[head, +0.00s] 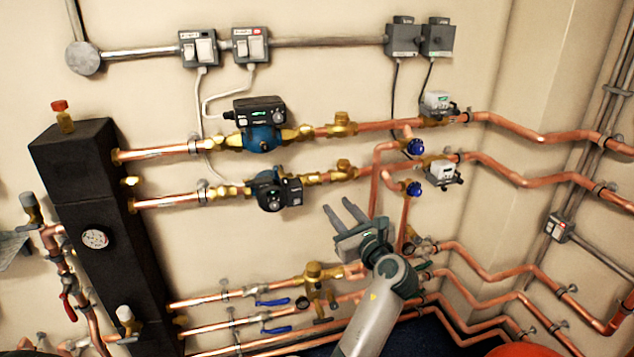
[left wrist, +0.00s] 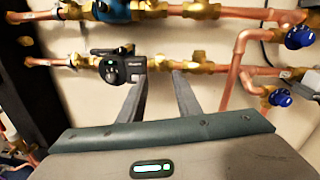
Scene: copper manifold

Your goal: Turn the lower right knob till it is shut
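The lower blue knob (head: 414,189) sits on a vertical copper pipe at right of centre in the head view; it also shows at the right edge of the left wrist view (left wrist: 280,98). A second blue knob (head: 415,147) sits above it, and shows at the upper right of the left wrist view (left wrist: 298,37). My left gripper (head: 338,206) is to the left of and below the lower knob, apart from it. Its two fingers are spread with nothing between them, pointing at the wall and pipes. My right gripper is out of view.
A lower pump (head: 277,190) and an upper blue pump (head: 260,130) are on the pipes left of my gripper. Grey-white actuators (head: 442,173) stand right of the knobs. Copper pipes (head: 470,250) run below. Blue lever valves (head: 272,302) are at lower left of my gripper.

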